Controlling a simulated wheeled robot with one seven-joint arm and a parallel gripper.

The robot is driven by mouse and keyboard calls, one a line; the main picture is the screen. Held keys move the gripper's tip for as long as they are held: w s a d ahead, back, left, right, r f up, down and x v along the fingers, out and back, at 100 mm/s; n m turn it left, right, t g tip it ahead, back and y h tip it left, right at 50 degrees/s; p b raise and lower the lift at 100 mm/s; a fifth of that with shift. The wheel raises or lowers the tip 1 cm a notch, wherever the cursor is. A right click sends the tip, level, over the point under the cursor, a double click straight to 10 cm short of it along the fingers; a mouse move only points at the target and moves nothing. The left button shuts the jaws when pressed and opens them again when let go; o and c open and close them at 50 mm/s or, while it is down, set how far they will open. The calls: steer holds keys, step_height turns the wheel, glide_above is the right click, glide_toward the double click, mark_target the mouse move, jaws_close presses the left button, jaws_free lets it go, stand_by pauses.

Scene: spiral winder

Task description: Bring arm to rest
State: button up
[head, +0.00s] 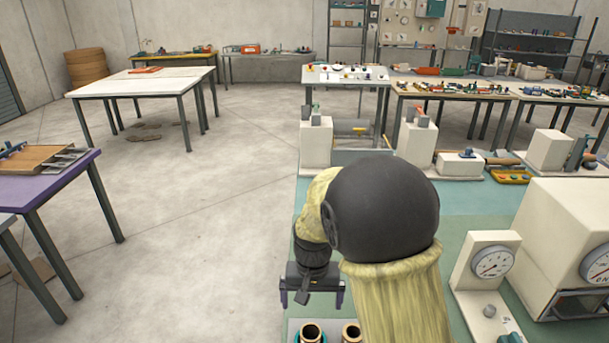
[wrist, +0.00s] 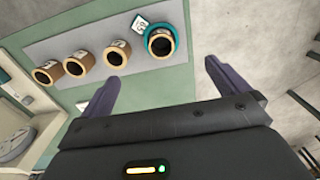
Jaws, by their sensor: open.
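My gripper (head: 312,297) hangs at the left edge of the green bench in the head view, with its two fingers apart. In the wrist view my gripper (wrist: 160,85) shows two purple fingers spread wide with nothing between them. Beyond the fingers, several tan hollow cylinders with dark openings stand in a row on a grey plate (wrist: 95,40). The cylinder at the right end (wrist: 161,42) sits in a teal ring and is apart from the fingers. My arm hides part of the bench in the head view.
A machine with a dial gauge (head: 491,262) and a large cream box (head: 560,215) stand on the bench at right. Cream blocks, one of them (head: 316,143), line its far end. A purple table (head: 50,195) is at the left. The floor (head: 190,230) between is clear.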

steer(key=s+d+r+t, duration=0.2)
steer(key=s+d+r, duration=0.1)
steer(key=s+d, duration=0.8)
steer(key=shift+s+d+t, duration=0.3)
steer(key=shift+d, duration=0.7)
steer(key=shift+r, duration=0.1)
